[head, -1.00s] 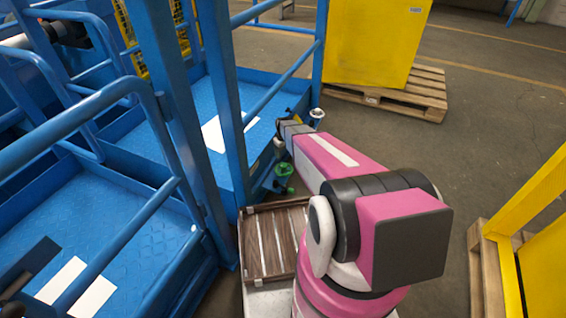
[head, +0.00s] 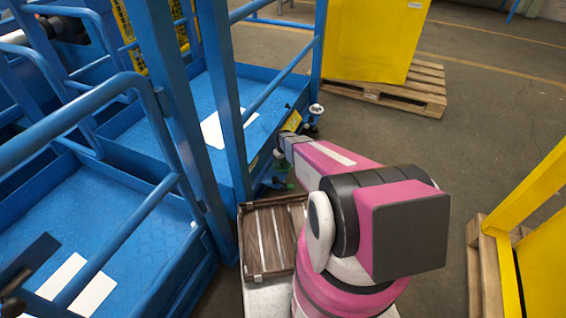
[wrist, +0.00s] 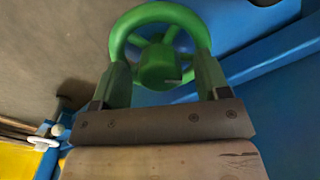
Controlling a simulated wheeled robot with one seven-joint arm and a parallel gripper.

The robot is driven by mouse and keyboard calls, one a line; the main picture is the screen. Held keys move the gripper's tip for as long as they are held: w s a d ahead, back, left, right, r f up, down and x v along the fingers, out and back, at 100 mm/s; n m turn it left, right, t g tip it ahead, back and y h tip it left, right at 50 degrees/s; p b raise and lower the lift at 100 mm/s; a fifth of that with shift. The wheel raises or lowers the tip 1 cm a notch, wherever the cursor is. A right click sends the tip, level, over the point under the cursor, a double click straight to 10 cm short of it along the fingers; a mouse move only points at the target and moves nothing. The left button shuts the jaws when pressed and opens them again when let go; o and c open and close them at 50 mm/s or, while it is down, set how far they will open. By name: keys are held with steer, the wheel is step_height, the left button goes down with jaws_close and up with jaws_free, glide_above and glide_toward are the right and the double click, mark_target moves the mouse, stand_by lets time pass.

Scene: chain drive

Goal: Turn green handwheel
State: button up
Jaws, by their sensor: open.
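The green handwheel (wrist: 160,62) is at the top middle of the wrist view, with its rim, spokes and hub visible. In the head view only a bit of green (head: 282,163) shows beside the blue platform, mostly hidden by my arm. My gripper (wrist: 164,78) is open. Its two fingers are at the left and right of the wheel's lower rim, with the hub between and above them. I cannot tell whether the fingers touch the rim.
The blue platform (head: 205,85) with rails stands at the left. A white handwheel (head: 316,109) is farther back. A brown slatted crate (head: 268,240) is close in front. A yellow cabinet (head: 375,40) stands on a pallet (head: 410,88) behind.

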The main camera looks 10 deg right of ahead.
steer(key=c, duration=0.9)
steer(key=shift+c, duration=0.2)
steer(key=m, duration=0.3)
steer(key=shift+m, duration=0.4)
steer(key=m, duration=0.4)
steer(key=shift+m, duration=0.3)
steer(key=m, duration=0.4)
steer(key=shift+m, duration=2.2)
